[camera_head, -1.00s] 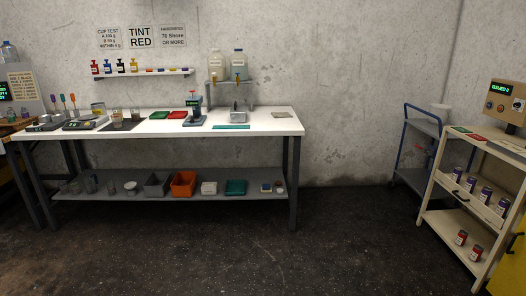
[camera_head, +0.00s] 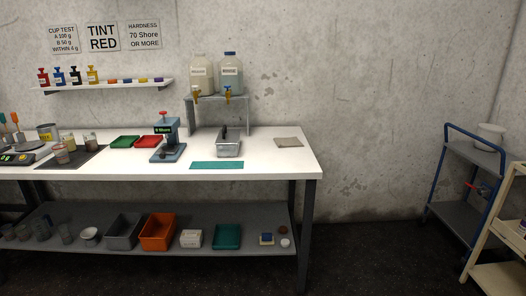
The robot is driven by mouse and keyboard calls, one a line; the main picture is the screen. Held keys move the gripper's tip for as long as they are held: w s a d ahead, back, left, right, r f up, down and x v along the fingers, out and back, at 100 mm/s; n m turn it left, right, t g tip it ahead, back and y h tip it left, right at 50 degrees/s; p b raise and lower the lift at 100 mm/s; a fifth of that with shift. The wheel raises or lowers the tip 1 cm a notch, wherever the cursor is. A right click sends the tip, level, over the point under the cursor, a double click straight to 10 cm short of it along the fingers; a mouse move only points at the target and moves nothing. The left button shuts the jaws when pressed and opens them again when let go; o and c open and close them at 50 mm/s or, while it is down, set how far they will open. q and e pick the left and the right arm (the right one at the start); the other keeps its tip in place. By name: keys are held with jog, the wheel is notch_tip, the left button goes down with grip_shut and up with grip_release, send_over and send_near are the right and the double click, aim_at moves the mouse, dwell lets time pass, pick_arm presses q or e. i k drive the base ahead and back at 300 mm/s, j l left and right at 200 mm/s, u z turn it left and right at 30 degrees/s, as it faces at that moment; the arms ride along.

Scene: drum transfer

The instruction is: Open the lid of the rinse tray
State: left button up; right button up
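A small metallic rectangular tray (camera_head: 228,149) stands on the white workbench, below the two jugs with taps; it looks like the rinse tray. A dark upright piece (camera_head: 224,132) shows at its top, perhaps a lid handle. Its top looks pale and flat, and I cannot tell at this size whether the lid is closed. Neither of my grippers is in view.
The white workbench (camera_head: 265,162) has a teal mat (camera_head: 217,165) in front of the tray, a hardness gauge (camera_head: 167,140) to its left and a grey cloth (camera_head: 289,142) to its right. A blue cart (camera_head: 462,180) stands at the right. Dark floor is free between bench and cart.

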aim_at(228, 132)
jog(key=i+u, duration=0.1)
jog(key=i, duration=0.85)
jog(key=i+l, duration=0.2)
jog(key=i, duration=0.75)
jog(key=j+u, duration=0.05)
